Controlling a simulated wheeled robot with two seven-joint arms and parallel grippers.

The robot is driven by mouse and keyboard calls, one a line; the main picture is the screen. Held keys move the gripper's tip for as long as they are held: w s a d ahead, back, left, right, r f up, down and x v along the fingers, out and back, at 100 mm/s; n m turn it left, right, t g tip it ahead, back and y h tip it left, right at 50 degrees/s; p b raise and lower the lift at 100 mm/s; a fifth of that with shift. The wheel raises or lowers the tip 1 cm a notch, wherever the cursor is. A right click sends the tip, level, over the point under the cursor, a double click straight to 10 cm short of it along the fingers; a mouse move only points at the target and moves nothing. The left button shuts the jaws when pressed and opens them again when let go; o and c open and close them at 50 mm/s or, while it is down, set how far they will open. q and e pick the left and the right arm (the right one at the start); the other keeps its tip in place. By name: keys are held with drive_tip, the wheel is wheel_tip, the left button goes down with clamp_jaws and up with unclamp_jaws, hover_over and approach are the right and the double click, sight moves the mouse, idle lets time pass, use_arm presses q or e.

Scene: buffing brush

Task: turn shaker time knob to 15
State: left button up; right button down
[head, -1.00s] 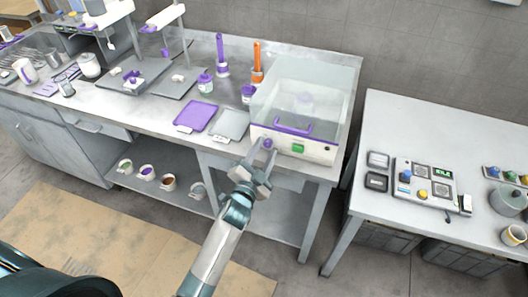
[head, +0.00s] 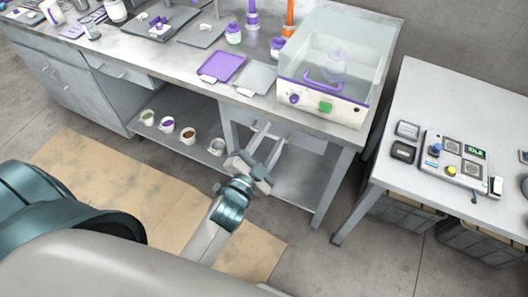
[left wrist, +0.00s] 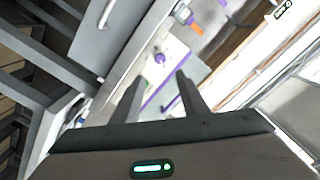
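The shaker (head: 335,108) is a white box with a clear lid, a purple handle and a purple stripe, at the front right of the steel bench. Its small purple time knob (head: 294,98) is on the left of the front panel, beside a green square (head: 325,106). The knob's setting is too small to read. My left gripper (head: 276,131) is open and empty, below and in front of the panel, apart from the knob. In the left wrist view, its open fingers (left wrist: 158,80) point toward a white panel with a purple knob (left wrist: 160,58). My right gripper is not in view.
A purple tray (head: 222,66) and a grey tray (head: 256,77) lie left of the shaker. Several cups stand on the lower shelf (head: 185,108). A white side table (head: 440,110) with a control box (head: 458,160) stands to the right. The floor between is clear.

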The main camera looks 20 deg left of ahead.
use_arm(q)
drive_tip(key=shift+s+a+b, duration=0.1)
drive_tip(key=shift+s+b, duration=0.3)
drive_tip(key=shift+s, duration=1.6)
drive_tip(key=s+f+n+g, duration=0.1)
drive_tip(key=s+f+g, duration=0.25)
drive_tip(key=f, duration=1.05)
drive_tip(key=s+f+n+g+b, duration=0.15)
drive_tip(key=s+f, duration=0.25)
drive_tip(key=f, duration=1)
drive_tip(key=s+f+n+g, duration=0.1)
drive_tip(key=s+f+g, duration=0.25)
drive_tip(key=f, duration=1.05)
drive_tip(key=s+a+f+n+g, duration=0.1)
drive_tip(key=s+a+f+g, duration=0.1)
drive_tip(key=s+f, duration=0.5)
drive_tip(key=s+a+f+n+g, duration=0.1)
drive_tip(key=s+a+f+g, duration=0.1)
drive_tip(key=s+f, duration=0.5)
drive_tip(key=s+a+f+n+g+b, duration=0.1)
drive_tip(key=s+f+g, duration=0.3)
drive_tip(key=s, duration=1.2)
wheel_tip(320, 180, down, 3)
drive_tip(key=shift+s+a+f+y, duration=0.1)
drive_tip(key=shift+s+a+y, duration=0.2)
drive_tip(key=shift+a, duration=0.2)
drive_tip(key=shift+w+g, duration=0.1)
drive_tip(key=shift+g, duration=0.15)
